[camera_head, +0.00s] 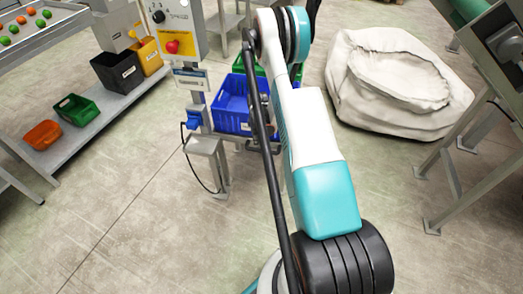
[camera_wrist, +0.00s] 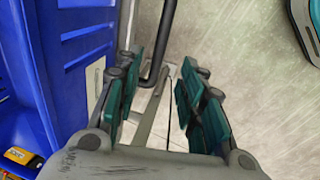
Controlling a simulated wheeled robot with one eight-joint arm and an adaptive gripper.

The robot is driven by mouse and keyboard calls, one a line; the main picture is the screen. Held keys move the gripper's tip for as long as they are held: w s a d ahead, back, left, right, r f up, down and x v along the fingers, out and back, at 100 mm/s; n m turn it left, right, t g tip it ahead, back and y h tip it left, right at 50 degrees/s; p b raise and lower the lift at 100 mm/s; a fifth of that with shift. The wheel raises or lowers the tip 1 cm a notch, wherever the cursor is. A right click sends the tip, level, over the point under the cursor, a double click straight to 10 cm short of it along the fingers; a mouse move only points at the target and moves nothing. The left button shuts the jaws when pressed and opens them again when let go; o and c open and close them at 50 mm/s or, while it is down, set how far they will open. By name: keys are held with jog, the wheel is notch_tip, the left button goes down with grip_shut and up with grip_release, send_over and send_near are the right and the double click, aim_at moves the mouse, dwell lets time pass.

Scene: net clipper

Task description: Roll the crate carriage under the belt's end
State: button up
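The crate carriage shows only in part, as a low grey frame (camera_head: 264,143) behind my arm in the head view. A blue crate (camera_head: 230,108) sits at it, with a green crate (camera_head: 246,68) behind. In the wrist view the blue crate (camera_wrist: 70,60) fills the left side, close to my gripper (camera_wrist: 162,78). The gripper's green-padded fingers are apart. A dark bent bar (camera_wrist: 162,45) shows between the fingertips; whether it touches them I cannot tell. A belt-like surface (camera_head: 50,35) with red and green produce is at upper left.
A control post (camera_head: 180,35) with a red button stands left of the blue crate. A low shelf (camera_head: 90,125) holds small crates and bins. A large white sack (camera_head: 375,95) and a grey-legged machine (camera_head: 450,180) are at right. Floor at lower left is clear.

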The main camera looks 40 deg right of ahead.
aim_at(262, 150)
jog(key=f+b, duration=0.1)
jog(key=f, duration=0.2)
jog(key=d+f+b, duration=0.1)
jog(key=f, duration=0.2)
jog(key=w+f+b, duration=0.1)
jog(key=f, duration=0.3)
jog(key=shift+d, duration=0.25)
jog(key=shift+r, duration=0.1)
grip_shut()
